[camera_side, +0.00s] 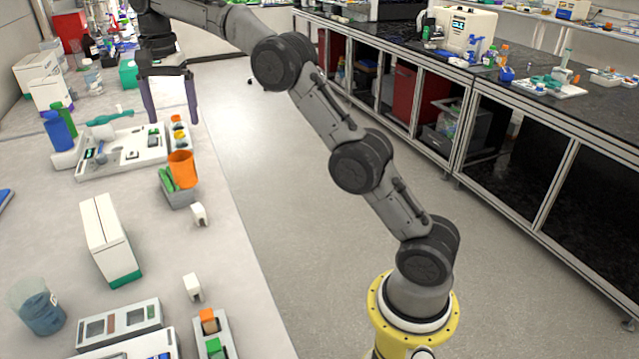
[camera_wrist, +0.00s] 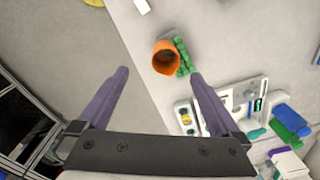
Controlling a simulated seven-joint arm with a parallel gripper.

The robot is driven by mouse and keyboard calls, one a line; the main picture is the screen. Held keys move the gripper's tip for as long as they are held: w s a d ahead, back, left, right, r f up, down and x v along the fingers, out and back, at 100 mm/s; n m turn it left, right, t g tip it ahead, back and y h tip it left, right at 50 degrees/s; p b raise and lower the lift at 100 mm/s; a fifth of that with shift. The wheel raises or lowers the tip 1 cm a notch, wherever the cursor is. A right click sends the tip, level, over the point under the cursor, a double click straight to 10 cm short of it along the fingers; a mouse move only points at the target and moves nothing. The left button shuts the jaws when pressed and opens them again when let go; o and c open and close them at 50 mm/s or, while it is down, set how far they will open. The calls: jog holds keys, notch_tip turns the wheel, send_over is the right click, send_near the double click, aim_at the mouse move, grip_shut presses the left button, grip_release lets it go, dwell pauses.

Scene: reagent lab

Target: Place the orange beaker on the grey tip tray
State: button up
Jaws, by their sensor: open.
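The orange beaker (camera_side: 182,169) stands about upright on the grey tip tray (camera_side: 182,199), beside the green tips (camera_side: 166,181). In the wrist view the beaker (camera_wrist: 165,63) shows its open mouth, with the green tips (camera_wrist: 183,57) close against its right side. The tray's edges are hard to make out in that view. My gripper (camera_side: 172,120) is open and empty, above the bench and apart from the beaker. In the wrist view the beaker appears beyond and between my fingertips (camera_wrist: 160,73).
A white instrument panel (camera_side: 125,155) with blue and green bottles lies behind the tray. A white box (camera_side: 110,240) and small white pieces (camera_side: 198,214) stand nearer. A glass beaker of blue liquid (camera_side: 40,312) is at the lower left. The bench's right edge is close to the tray.

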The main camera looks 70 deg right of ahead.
jog(key=s+a+r+n+t, duration=0.1)
jog(key=s+a+r+n, duration=0.15)
jog(key=s, duration=0.45)
jog(key=s+a+r+n+t, duration=0.1)
jog(key=s+n, duration=0.2)
jog(key=s, duration=0.4)
jog(key=s+a+r+n+t, duration=0.1)
jog(key=s+a+r+n, duration=0.1)
jog(key=s, duration=0.4)
jog(key=s+f+n+t, duration=0.1)
jog(key=s+f+n, duration=0.2)
jog(key=s, duration=0.6)
jog(key=s+a+f+n+t, duration=0.1)
jog(key=s+f+n, duration=0.2)
jog(key=s+f, duration=0.5)
jog(key=shift+s+a+f, duration=0.3)
jog(key=shift+s, duration=0.1)
jog(key=shift+n, duration=0.25)
